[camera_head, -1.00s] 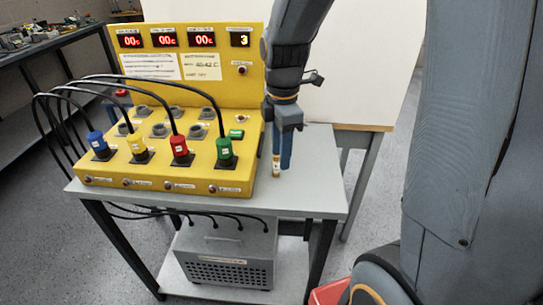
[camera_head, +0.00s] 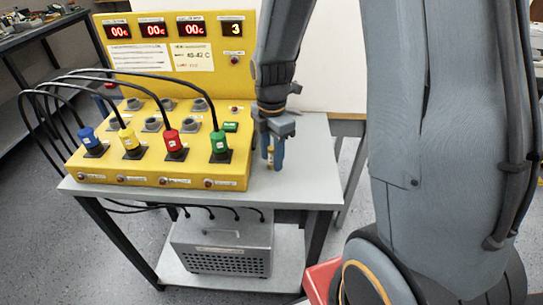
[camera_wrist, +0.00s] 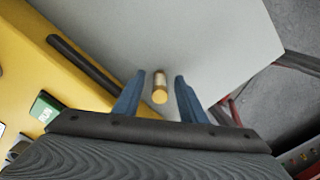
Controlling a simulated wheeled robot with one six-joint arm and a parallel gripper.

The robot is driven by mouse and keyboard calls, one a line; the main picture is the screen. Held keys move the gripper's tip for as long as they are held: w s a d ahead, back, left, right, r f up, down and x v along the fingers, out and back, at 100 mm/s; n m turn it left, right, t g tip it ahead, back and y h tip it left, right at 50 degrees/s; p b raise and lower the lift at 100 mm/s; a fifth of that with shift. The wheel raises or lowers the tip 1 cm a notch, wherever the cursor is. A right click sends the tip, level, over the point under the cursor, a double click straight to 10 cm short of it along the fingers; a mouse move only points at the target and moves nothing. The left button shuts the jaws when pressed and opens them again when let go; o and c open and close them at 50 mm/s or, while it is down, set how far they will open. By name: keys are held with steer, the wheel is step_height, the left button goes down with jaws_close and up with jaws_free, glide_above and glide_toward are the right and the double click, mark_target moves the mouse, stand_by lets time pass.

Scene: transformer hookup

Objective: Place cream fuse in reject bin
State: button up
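The cream fuse (camera_head: 270,156) is a small cylinder with a gold-coloured end, on the right part of the grey table (camera_head: 300,183). In the wrist view the fuse (camera_wrist: 160,82) lies between the two blue fingers, with a gap on each side. My gripper (camera_head: 272,160) points down around it and is open. In the wrist view the gripper (camera_wrist: 160,85) shows no finger touching the fuse. A red bin (camera_head: 322,276), likely the reject bin, is at the lower middle, mostly hidden behind my arm.
The yellow panel (camera_head: 130,178) stands close left of my gripper, with blue, yellow, red and green plugs and black cables. A grey vented box (camera_head: 222,248) sits on the lower shelf. The table's right end is clear.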

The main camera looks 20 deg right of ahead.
steer(key=shift+a+f, duration=0.1)
steer(key=shift+f, duration=0.2)
steer(key=shift+c, duration=0.3)
jaws_close()
